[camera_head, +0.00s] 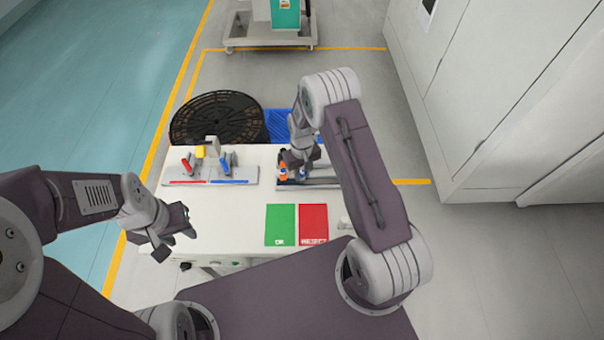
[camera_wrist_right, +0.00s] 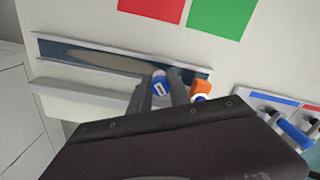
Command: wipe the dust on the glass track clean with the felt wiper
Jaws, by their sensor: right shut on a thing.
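The glass track (camera_wrist_right: 52,48) is a long dark-blue strip in a pale frame. A brown dust band (camera_wrist_right: 110,60) covers much of its middle in the right wrist view, with bare blue at both ends. My right gripper (camera_wrist_right: 160,92) is shut on a blue-and-white upright piece, the felt wiper (camera_wrist_right: 160,83), over the track's right part. I cannot tell whether its felt touches the glass. In the head view my right gripper (camera_head: 298,168) is at the track's left end, and my arm hides part of the track (camera_head: 322,184). My left gripper (camera_head: 176,243) is open and empty by the table's left edge.
An orange-and-white object (camera_wrist_right: 201,90) stands close beside the right gripper's finger. A fixture (camera_head: 240,176) with red and blue handles is left of the track. A green mat (camera_head: 280,222) and red mat (camera_head: 313,222) lie nearer me. The table's (camera_head: 230,225) left middle is clear.

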